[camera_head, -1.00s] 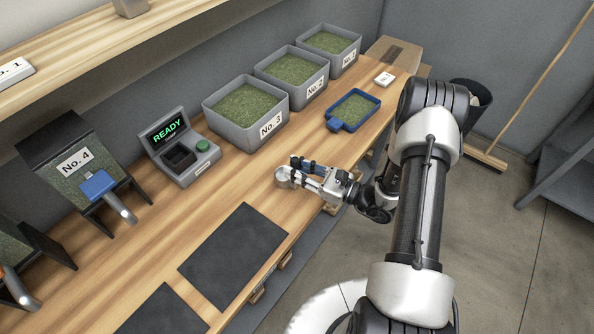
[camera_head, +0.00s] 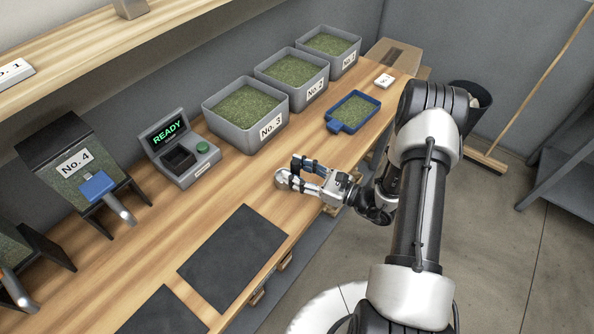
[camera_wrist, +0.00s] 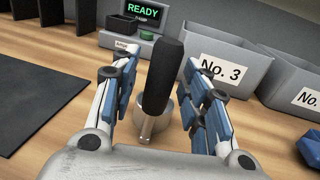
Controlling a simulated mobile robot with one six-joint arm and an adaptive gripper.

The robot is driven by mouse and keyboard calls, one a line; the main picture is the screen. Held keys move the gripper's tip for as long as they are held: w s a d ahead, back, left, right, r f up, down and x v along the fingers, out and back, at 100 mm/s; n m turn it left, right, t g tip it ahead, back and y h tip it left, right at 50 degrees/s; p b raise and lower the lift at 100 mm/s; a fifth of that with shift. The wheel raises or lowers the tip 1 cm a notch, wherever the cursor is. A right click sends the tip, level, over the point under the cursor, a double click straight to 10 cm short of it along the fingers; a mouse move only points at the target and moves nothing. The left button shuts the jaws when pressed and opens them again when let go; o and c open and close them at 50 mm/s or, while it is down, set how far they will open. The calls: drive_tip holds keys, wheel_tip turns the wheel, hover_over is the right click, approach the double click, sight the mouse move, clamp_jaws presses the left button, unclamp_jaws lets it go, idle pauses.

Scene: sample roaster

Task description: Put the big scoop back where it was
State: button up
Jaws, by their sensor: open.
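The big scoop stands on the wooden bench in front of bin No. 3. In the wrist view its black handle (camera_wrist: 163,75) rises between my fingers, with a metal neck and a round metal bowl below it. In the head view its metal bowl (camera_head: 282,180) shows just beyond my fingertips; the handle is mostly hidden there. My gripper (camera_head: 296,172) is open, with one blue-padded finger on each side of the handle. In the wrist view the gripper (camera_wrist: 163,100) shows gaps between both fingers and the handle.
Grey bins, including No. 3 (camera_head: 247,112), stand behind. The scale reading READY (camera_head: 180,148) and the No. 4 dispenser (camera_head: 75,165) are left. A dark mat (camera_head: 233,260) lies in front; bare bench surrounds the scoop.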

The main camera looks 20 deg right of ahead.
drive_tip(key=shift+r, duration=0.3)
drive_tip(key=p+v, duration=0.2)
drive_tip(key=v, duration=1)
drive_tip(key=s+a+r+n+g+h, duration=0.1)
drive_tip(key=s+a+r+n+g, duration=0.3)
drive_tip(key=a+r+n+g, duration=0.3)
drive_tip(key=s+a+r+n+g+h, duration=0.1)
drive_tip(key=s+a+r+n+g, duration=0.3)
drive_tip(key=a+r+n+g, duration=0.35)
drive_tip(key=s+d+r+n+t+h, duration=0.4)
drive_tip(key=s+r+n+t+h, duration=0.2)
drive_tip(key=s+r+n+h, duration=0.3)
wheel_tip(320, 180, up, 3)
drive_tip(key=n+h, duration=0.1)
drive_tip(key=n, duration=0.2)
drive_tip(key=shift+s+h, duration=0.3)
drive_tip(key=shift+h, duration=0.1)
